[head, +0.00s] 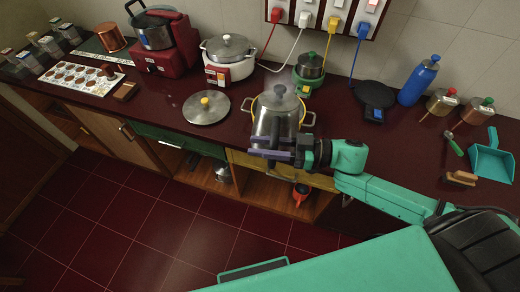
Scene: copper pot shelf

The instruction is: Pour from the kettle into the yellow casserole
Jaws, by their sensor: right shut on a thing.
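The grey metal kettle (272,124) with its domed lid is in the middle of the head view. My right gripper (272,149) is shut on it from the near side. The kettle looks about upright and overlaps the yellow casserole, whose yellow rim and side handle (309,119) show around it. The kettle hides most of the casserole, including its inside, and I cannot tell the height of the kettle above it. A grey lid with a yellow knob (206,107) lies on the counter to the left. My left gripper is not in view.
Behind are a white pot on a red-fronted cooker (230,73) and a green pot (310,72). A black pan (374,97) and a blue bottle (418,82) stand to the right. Cords hang from the socket panel (325,16).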

